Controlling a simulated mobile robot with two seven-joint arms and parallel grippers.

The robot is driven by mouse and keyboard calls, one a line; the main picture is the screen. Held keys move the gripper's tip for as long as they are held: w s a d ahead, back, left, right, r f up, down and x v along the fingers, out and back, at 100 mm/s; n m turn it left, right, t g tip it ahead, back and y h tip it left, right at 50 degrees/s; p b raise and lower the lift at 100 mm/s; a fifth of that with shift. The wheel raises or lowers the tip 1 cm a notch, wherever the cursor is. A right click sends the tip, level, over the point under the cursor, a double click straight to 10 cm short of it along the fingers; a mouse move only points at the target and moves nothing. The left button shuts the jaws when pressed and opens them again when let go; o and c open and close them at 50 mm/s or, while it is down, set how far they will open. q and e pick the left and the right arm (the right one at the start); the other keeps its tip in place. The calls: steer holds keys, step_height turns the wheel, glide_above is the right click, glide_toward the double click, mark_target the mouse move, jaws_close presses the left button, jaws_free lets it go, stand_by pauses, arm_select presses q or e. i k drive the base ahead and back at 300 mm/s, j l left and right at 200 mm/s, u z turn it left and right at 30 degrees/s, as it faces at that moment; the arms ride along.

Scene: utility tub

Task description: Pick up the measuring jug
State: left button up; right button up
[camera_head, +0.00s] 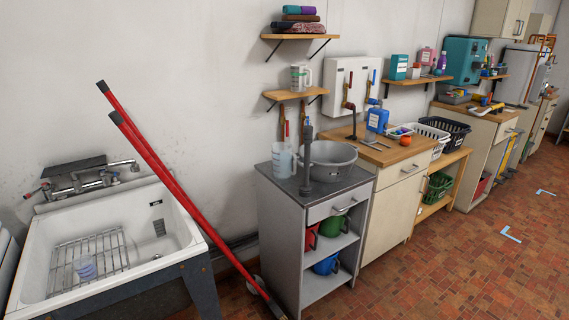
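A pale translucent jug (283,160) with a handle on its right side stands upright on the grey cabinet top, at its left end. It looks like the measuring jug. A smaller white jug-like container (298,77) with a handle stands on the small wooden wall shelf above; its markings are too small to read. Neither of my grippers is in view, and nothing is touching either jug.
A grey basin (329,160) and a dark upright pipe (307,160) crowd the jug's right. Two long red handles (170,185) lean diagonally between the white sink (185,228) and cabinet. A wooden counter (385,150) continues right.

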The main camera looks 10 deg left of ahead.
mark_target(282, 154)
steer(key=i+j, duration=0.1)
steer(key=i, duration=0.5)
steer(key=i+j, duration=0.1)
steer(key=i, duration=0.5)
steer(key=i+j, duration=0.1)
steer(key=i, duration=0.5)
steer(key=i+j+z, duration=0.1)
steer(key=i, duration=0.5)
